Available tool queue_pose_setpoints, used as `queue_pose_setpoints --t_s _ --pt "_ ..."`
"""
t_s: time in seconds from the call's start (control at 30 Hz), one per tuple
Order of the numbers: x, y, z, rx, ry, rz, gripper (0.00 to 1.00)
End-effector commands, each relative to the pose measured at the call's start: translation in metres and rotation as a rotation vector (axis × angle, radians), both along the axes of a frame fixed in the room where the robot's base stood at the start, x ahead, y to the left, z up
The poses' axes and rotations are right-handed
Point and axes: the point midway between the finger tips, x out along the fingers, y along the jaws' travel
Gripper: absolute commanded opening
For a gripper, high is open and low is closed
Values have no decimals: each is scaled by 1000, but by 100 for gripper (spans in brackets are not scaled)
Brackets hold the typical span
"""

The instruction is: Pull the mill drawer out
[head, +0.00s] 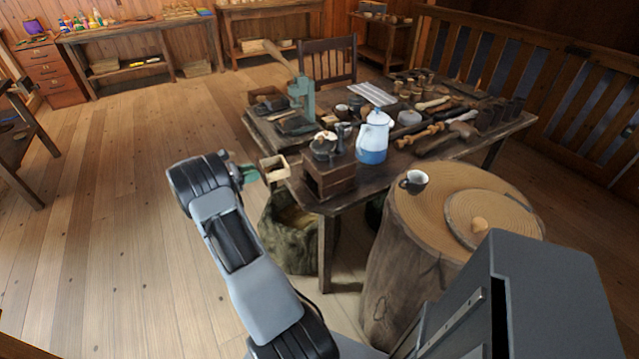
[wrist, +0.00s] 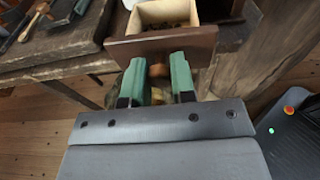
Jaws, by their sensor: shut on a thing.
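The mill (head: 328,174) is a dark wooden box with a metal top, upright on the near left corner of the table. Its drawer (head: 275,168) is a pale open box to the left of the mill, and it looks apart from the mill's body, off the table edge. In the wrist view, the drawer's brown front (wrist: 190,44) and pale inside with dark contents show. My gripper (head: 246,173) is at the drawer's outer side. In the wrist view its green fingers (wrist: 158,78) are shut on the round wooden knob (wrist: 158,71) of the drawer.
A blue and white pot (head: 373,140) stands right of the mill. The worktable (head: 335,199) holds many tools. The floor at left is clear.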

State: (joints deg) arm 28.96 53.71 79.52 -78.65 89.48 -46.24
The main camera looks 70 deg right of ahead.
Motion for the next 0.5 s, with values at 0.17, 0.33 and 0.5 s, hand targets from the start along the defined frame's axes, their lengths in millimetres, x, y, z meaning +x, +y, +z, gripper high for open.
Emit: queue_pose_setpoints --t_s 0.17,0.33,0.5 --pt "8 -6 -2 -1 -1 0 0" --pt "15 -11 -3 -1 0 0 0" --pt "22 -16 -4 -1 0 -1 0"
